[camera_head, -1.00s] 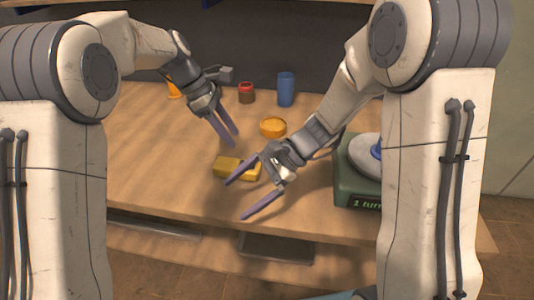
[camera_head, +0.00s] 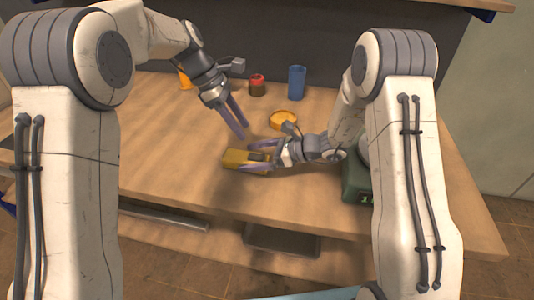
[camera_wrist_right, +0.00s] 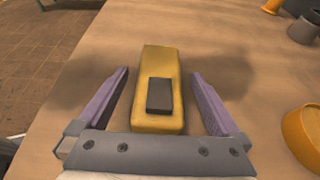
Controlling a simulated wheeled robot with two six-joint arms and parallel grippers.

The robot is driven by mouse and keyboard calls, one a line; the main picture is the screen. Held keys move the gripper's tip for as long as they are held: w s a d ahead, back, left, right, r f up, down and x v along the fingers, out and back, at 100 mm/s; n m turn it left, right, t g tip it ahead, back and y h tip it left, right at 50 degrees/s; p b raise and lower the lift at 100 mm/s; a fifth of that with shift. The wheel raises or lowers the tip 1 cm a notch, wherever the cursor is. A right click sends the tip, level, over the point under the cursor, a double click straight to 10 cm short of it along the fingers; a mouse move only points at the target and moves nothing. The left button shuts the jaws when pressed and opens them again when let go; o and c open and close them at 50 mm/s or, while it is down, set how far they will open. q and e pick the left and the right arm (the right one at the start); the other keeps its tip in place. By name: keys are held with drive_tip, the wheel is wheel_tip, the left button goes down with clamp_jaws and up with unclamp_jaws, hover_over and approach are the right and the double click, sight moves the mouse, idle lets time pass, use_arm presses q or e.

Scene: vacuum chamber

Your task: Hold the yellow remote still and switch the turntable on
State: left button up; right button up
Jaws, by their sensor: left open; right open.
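The yellow remote (camera_head: 236,159) lies on the wooden table near its front edge. In the right wrist view the remote (camera_wrist_right: 158,62) shows a dark grey rectangular patch on top. My right gripper (camera_head: 256,157) is open, with its purple fingers on either side of the remote and a gap visible on both sides. It also shows in the right wrist view (camera_wrist_right: 158,95). My left gripper (camera_head: 238,125) is open and empty above the table, behind the remote. The green turntable (camera_head: 357,184) stands to the right, mostly hidden behind my right arm.
A yellow-orange bowl (camera_head: 284,120) sits behind the remote. Farther back stand a red-topped jar (camera_head: 257,86), a blue cup (camera_head: 297,82) and an orange object (camera_head: 184,79). The table's left part is clear.

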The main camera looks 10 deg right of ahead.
drive_tip(key=shift+x, duration=1.15)
